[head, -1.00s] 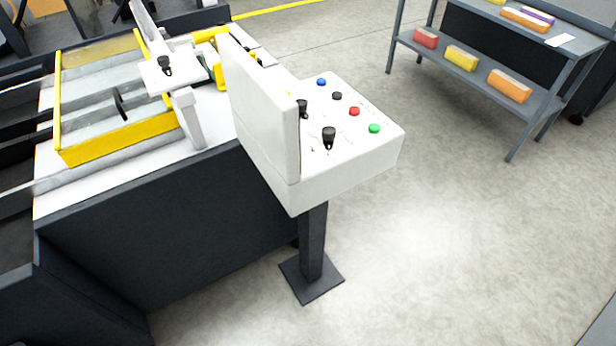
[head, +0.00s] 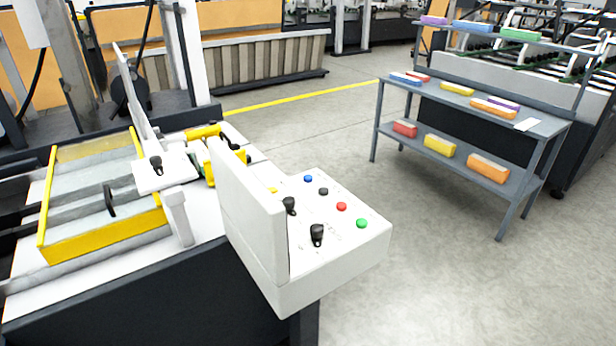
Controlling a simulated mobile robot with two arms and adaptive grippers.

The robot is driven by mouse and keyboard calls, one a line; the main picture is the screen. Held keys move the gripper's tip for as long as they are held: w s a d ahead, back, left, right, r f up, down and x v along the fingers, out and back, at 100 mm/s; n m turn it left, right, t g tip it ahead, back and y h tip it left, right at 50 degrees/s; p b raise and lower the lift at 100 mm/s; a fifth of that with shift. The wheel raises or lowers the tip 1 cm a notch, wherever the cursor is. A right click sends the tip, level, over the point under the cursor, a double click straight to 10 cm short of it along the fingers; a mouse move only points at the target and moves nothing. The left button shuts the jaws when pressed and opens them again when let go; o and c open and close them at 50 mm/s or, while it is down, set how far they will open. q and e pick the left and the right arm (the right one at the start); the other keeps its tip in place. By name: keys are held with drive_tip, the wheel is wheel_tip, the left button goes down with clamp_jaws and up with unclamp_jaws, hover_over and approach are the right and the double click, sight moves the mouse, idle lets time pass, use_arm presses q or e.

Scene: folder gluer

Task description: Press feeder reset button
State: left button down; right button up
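A white control console (head: 335,262) stands on a dark post beside the feeder machine, in the middle of the head view. Its sloped panel carries a blue button (head: 308,179), a black button (head: 323,191), a red button (head: 341,206) and a green button (head: 362,223). A yellow button (head: 273,190) shows partly behind the console's upright white screen back (head: 250,215). Two black knobs (head: 317,234) sit nearer the screen. The labels are too small to read, so I cannot tell which is the feeder reset button. Neither of my grippers is in view.
The feeder machine (head: 150,275) with yellow rails fills the left. A grey shelf rack (head: 556,126) with several coloured boxes stands at the back right. The floor (head: 440,270) right of the console is clear.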

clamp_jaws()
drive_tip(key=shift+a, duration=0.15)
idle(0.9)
